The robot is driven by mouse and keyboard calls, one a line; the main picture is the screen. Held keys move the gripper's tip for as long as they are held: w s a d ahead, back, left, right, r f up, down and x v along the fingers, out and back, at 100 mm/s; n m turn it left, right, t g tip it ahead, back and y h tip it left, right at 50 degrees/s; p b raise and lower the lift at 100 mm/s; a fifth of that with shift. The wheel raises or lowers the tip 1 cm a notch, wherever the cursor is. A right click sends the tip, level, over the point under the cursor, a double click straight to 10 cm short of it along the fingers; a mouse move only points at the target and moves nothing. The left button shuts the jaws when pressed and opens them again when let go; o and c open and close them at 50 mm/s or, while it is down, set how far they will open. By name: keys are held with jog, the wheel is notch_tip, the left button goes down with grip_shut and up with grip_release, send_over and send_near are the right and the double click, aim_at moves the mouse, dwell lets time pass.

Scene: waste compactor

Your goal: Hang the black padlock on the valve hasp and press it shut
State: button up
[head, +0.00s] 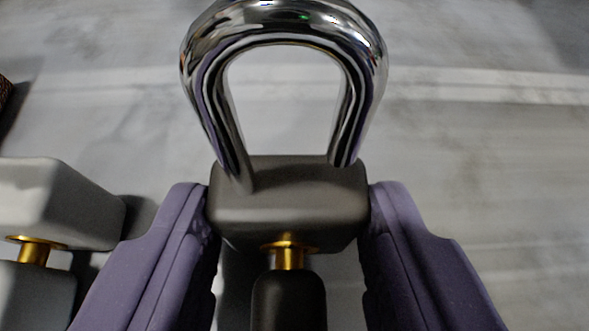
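The black padlock (290,205) is in the middle of the head view, with its thick chrome shackle (363,60) towards the top of the picture. A brass collar (289,254) and a dark key-like piece (289,300) show at its near end. The purple fingers of my gripper (289,203) lie against the left and right sides of the padlock body, with no clear gap, so it looks shut on it. The valve hasp is not in view.
A light grey padlock body (55,205) with a brass collar (34,251) is at the left, close to my left finger. A brown textured edge (5,92) shows at the far left. The grey mottled surface (490,170) at the right is clear.

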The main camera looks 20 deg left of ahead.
jog(key=shift+r+p, duration=2.05)
jog(key=shift+r, duration=0.5)
